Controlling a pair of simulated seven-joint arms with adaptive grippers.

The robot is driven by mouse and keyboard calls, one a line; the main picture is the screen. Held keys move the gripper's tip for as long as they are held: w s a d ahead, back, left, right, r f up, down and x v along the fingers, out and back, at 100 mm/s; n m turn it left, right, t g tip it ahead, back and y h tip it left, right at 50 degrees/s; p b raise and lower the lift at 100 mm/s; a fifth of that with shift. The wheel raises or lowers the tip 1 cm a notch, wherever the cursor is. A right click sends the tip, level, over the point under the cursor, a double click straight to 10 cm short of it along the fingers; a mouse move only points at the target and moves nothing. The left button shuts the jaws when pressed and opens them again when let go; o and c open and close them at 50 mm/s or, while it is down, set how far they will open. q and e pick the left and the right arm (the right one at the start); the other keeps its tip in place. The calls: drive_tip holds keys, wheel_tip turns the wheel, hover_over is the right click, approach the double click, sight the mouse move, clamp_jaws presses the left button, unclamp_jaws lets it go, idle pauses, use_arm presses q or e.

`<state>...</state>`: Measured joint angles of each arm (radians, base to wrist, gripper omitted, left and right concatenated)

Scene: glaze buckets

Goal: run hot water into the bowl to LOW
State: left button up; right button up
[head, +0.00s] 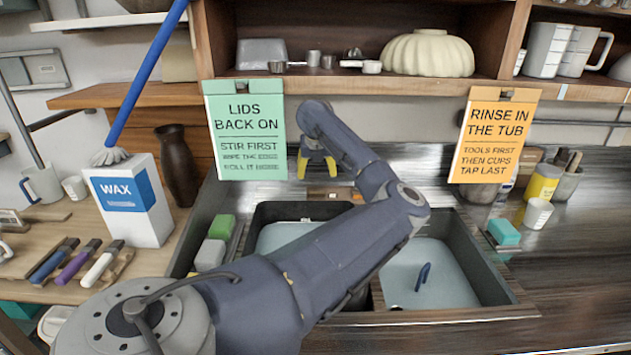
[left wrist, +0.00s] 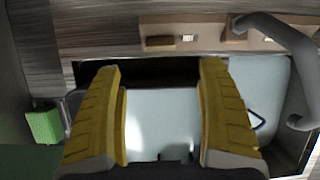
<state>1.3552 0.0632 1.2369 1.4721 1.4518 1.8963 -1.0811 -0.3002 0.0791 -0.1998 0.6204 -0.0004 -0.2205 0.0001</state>
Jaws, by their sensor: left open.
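My left gripper (head: 317,163) is open and empty, with yellow fingers. It hangs over the back of the sink, above the left basin (head: 275,238). In the left wrist view the open fingers (left wrist: 163,72) frame a dark strip and the pale basin floor (left wrist: 165,120). A grey curved spout (left wrist: 285,58) reaches in from the right there. A brown block (left wrist: 160,43) and a small orange-marked piece (left wrist: 234,32) sit on the back ledge. The right basin (head: 405,262) holds a dark blue hooked piece. I see no stream; water and LOW mark cannot be made out.
Two hanging signs, green (head: 245,130) and orange (head: 493,135), flank the sink. A cream fluted bowl (head: 427,53) is on the shelf above. My arm hides the sink's middle.

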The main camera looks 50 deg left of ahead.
sight(317, 192)
use_arm(q)
drive_tip(key=x, duration=1.2)
drive_tip(key=shift+c, duration=0.3)
drive_tip(key=c, duration=1.2)
drive_tip(key=shift+r, duration=0.1)
drive_tip(key=shift+c, duration=0.6)
